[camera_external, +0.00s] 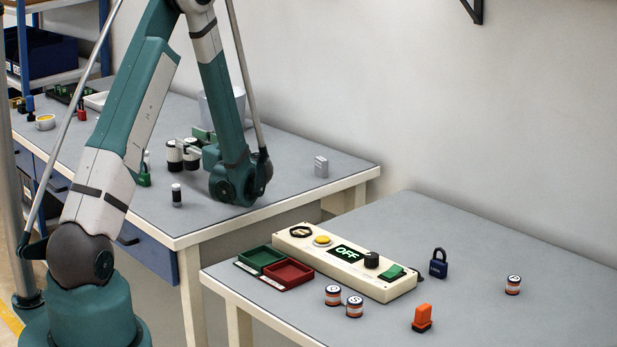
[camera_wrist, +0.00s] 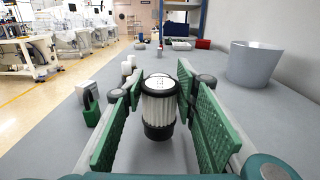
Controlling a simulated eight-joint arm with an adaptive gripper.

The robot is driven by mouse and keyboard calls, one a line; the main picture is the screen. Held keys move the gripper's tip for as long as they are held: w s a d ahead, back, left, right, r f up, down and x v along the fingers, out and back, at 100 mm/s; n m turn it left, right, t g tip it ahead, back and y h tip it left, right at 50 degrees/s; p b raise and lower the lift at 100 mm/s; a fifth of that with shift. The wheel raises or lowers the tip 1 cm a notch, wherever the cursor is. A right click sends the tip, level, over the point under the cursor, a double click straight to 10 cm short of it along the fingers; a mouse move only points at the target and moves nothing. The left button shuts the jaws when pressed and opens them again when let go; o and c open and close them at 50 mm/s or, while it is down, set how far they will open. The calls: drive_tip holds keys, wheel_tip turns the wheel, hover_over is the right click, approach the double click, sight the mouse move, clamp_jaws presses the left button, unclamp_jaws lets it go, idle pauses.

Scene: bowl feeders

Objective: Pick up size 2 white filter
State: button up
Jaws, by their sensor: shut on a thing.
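A white ribbed filter (camera_wrist: 158,106) with a dark top rim and dark base stands upright between my gripper's green pads in the wrist view. My gripper (camera_wrist: 160,96) is shut on it from both sides. The mark on its top is too small to read. In the external view, my gripper (camera_external: 196,146) is low over the far table, beside two white filters with dark ends (camera_external: 174,156). I cannot tell for sure which of these is the held one. Two smaller white cylinders (camera_wrist: 128,66) stand beyond my left finger in the wrist view.
A green padlock (camera_wrist: 90,108) and small dark cylinder (camera_external: 177,195) are near my gripper. A grey bucket (camera_wrist: 255,64) stands ahead right. A grey block (camera_external: 321,166) is near the table's right end. The near table holds a control panel (camera_external: 345,262).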

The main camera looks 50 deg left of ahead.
drive_tip(key=shift+r+p, duration=0.7)
drive_tip(key=shift+r, duration=2.8)
